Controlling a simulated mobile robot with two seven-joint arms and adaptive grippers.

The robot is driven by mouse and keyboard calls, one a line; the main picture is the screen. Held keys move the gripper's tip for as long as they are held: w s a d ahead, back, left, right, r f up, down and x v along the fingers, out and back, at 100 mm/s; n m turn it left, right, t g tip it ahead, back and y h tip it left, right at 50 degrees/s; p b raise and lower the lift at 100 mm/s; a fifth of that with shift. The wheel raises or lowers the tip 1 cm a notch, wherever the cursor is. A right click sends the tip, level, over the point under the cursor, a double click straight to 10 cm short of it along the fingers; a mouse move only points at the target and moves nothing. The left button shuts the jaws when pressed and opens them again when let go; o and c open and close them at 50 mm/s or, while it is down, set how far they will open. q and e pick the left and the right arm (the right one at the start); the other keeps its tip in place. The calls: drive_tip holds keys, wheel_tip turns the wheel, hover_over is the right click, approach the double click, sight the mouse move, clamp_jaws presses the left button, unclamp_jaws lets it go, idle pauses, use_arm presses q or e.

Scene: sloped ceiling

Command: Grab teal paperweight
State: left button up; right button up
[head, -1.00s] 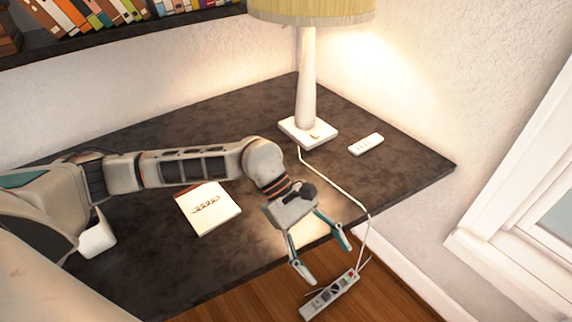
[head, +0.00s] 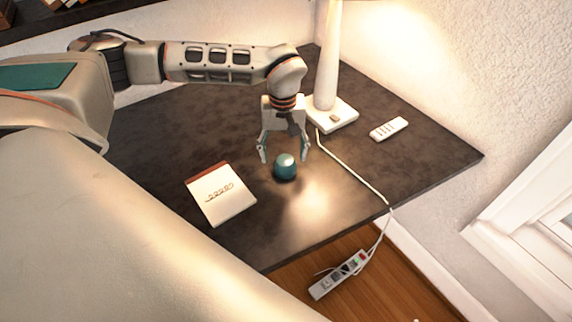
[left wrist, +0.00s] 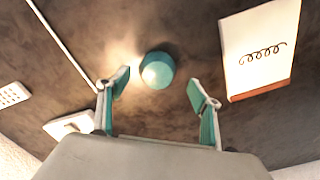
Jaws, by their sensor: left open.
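The teal paperweight (head: 285,167) is a round, shiny ball-like piece on the dark desk. My left gripper (head: 284,156) is open above and just behind it, with its fingers pointing down toward it. In the left wrist view the paperweight (left wrist: 157,70) shows between and beyond the two teal-padded fingertips of my left gripper (left wrist: 160,85). Nothing is held, and I see no contact. My right gripper does not show.
A notebook (head: 221,194) lies left of the paperweight. A white lamp base (head: 337,116) and a remote (head: 389,128) are behind and to the right. A white cord (head: 352,173) runs over the desk edge to a power strip (head: 339,275) on the floor.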

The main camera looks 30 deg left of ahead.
sight(285, 157)
use_arm(q)
drive_tip(key=f, duration=0.4)
drive_tip(key=shift+w+d+f, duration=0.15)
drive_tip(key=shift+w+f, duration=0.05)
drive_tip(key=c, duration=1.5)
drive_tip(key=shift+c, duration=0.2)
drive_tip(key=shift+r, duration=0.15)
